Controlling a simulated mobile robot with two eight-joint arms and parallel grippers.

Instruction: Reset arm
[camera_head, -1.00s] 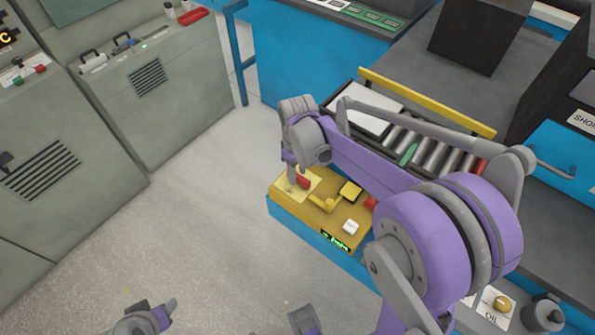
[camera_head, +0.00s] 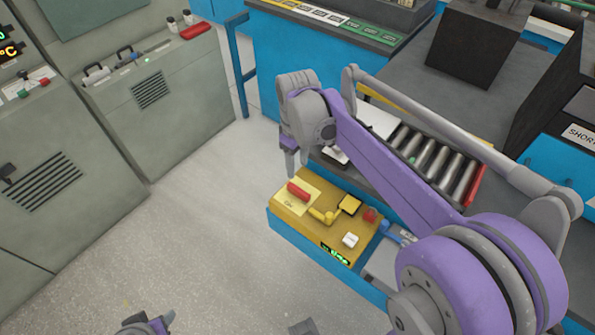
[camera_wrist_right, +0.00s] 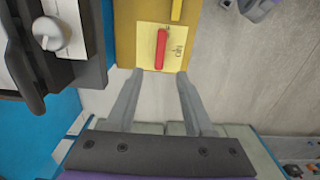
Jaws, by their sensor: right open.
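My right gripper (camera_head: 297,163) is open and empty, above and behind the far left corner of the yellow control box in the head view. In the right wrist view its two fingers (camera_wrist_right: 158,80) stand apart with nothing between them. A red stick-like piece (camera_head: 298,192) lies on a yellow note on the box; it also shows in the right wrist view (camera_wrist_right: 161,48), beyond the fingertips and apart from them. My left gripper (camera_head: 150,326) shows only in part at the bottom edge, and its jaws are unclear.
The yellow box (camera_head: 290,212) carries a yellow lever, a white switch and a red button. A roller conveyor (camera_head: 440,165) lies behind my right arm. Grey cabinets (camera_head: 60,150) stand at left. The floor (camera_head: 190,240) between is clear.

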